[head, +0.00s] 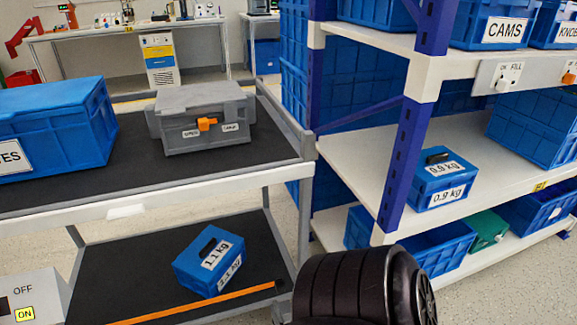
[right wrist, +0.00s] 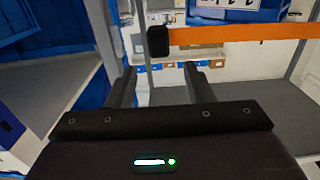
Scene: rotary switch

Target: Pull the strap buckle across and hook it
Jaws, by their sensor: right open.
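The orange strap (head: 200,304) runs along the front of the cart's lower shelf, in front of a blue box labelled 1.1 kg (head: 208,262). Its dark end (head: 280,286) is near the shelf's right post. In the right wrist view the strap (right wrist: 245,34) runs to the right from a black buckle (right wrist: 158,41). My right gripper (right wrist: 160,74) is open, with the buckle beyond its fingertips and nothing between them. The hook is not clearly seen. My left gripper is not in view.
The cart's upper shelf (head: 135,178) holds a grey case (head: 203,117) and a blue crate (head: 55,125). A storage rack (head: 405,160) with blue bins stands at the right. An OFF/ON switch box (head: 30,298) is at lower left.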

